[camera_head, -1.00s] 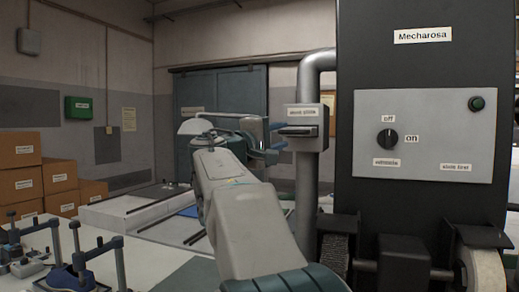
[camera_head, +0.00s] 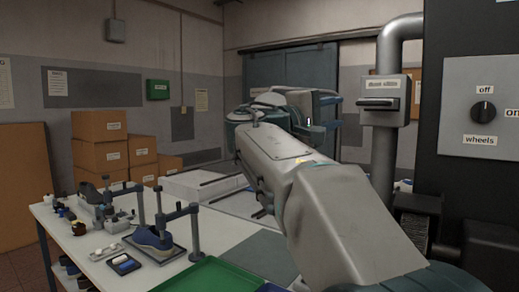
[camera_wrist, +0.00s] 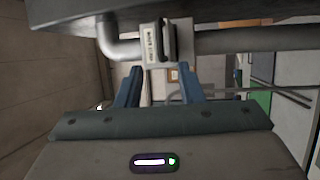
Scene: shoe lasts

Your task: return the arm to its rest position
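My arm stretches from the lower right toward the middle of the head view, grey with teal parts. My gripper (camera_head: 332,112) is at its far end, left of the pipe's label box and in front of the blue-grey door. In the wrist view, its two blue fingers (camera_wrist: 158,82) stand apart with nothing visible between them. A labelled box with a handle (camera_wrist: 157,44) on the pipe lies beyond the fingertips. It also shows in the head view (camera_head: 384,100); no contact is visible.
A black machine (camera_head: 445,130) with an off/on knob and the grey pipe (camera_head: 384,155) stand on the right. A white table (camera_head: 215,235) holds shoe stands, small items and a green tray (camera_head: 208,275). Cardboard boxes (camera_head: 101,125) are stacked behind it.

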